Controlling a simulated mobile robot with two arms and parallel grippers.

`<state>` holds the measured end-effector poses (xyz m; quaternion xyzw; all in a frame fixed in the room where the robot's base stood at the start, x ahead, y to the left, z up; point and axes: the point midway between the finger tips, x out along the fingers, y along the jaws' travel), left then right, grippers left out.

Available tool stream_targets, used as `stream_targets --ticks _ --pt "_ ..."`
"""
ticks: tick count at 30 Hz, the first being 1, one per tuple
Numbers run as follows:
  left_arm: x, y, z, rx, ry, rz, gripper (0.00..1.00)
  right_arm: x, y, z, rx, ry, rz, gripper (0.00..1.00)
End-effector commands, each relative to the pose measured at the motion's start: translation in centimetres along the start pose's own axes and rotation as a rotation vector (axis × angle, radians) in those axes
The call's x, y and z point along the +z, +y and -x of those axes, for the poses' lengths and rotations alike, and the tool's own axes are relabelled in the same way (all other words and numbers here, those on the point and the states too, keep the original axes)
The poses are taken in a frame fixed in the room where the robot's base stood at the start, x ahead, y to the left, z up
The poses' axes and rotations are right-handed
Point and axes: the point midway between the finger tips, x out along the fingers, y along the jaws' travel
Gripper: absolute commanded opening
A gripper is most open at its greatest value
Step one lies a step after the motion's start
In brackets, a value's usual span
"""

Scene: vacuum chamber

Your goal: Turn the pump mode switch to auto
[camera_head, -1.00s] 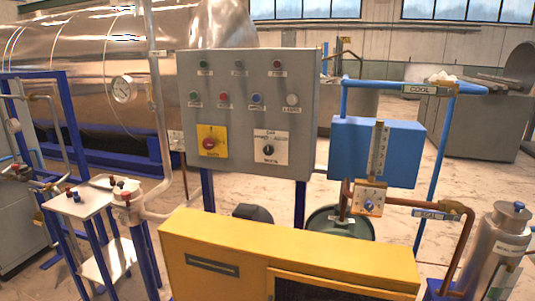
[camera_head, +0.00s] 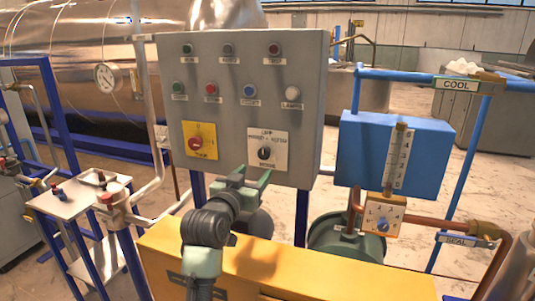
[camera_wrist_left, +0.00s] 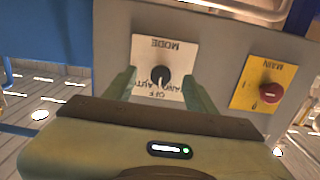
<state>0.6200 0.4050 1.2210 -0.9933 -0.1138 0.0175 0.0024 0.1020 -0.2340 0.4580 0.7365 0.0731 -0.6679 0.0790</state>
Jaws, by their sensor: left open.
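The pump mode switch is a small black knob (camera_head: 264,153) on a white plate (camera_head: 281,137) low on the grey control panel. In the left wrist view the knob (camera_wrist_left: 160,79) appears upside down on its plate, with MODE and AUTO lettering partly legible. Which mark the knob points to is too small to tell. My left gripper (camera_head: 251,176) is in front of the panel, just below the knob in the head view. Its jaws are open and empty. In the left wrist view the fingers (camera_wrist_left: 158,88) stand either side of the knob, apart from it. My right gripper is out of view.
A red main switch (camera_head: 196,143) on a yellow plate is left of the mode plate. Buttons and lamps (camera_head: 211,89) sit above. A yellow cabinet (camera_head: 330,279) stands below, under my left arm. A blue box (camera_head: 365,150) and pipes stand to the right.

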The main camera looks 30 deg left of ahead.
Motion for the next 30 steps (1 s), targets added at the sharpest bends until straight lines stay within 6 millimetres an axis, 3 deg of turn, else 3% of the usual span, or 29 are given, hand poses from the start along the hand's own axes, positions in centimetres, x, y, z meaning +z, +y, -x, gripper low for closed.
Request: stream_targets --ticks 5,12,16,23,29,30 --pt "-1.3 -0.6 -1.6 -0.009 0.027 0.012 0.56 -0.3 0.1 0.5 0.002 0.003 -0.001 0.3" --pt "-1.4 -0.5 -5.4 -0.008 0.023 0.011 0.56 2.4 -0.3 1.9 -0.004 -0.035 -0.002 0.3" --pt "-1.4 -0.5 -6.9 -0.008 0.024 0.011 0.56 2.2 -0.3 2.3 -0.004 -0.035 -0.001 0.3" --pt "-1.2 -0.5 -8.0 -0.009 0.024 0.009 0.56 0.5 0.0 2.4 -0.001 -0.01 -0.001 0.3" --pt "-1.1 -0.5 -8.0 -0.008 0.024 0.009 0.56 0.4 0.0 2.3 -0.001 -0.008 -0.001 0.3" --pt "-1.1 -0.5 -8.0 -0.008 0.024 0.009 0.45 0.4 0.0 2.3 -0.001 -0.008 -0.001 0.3"
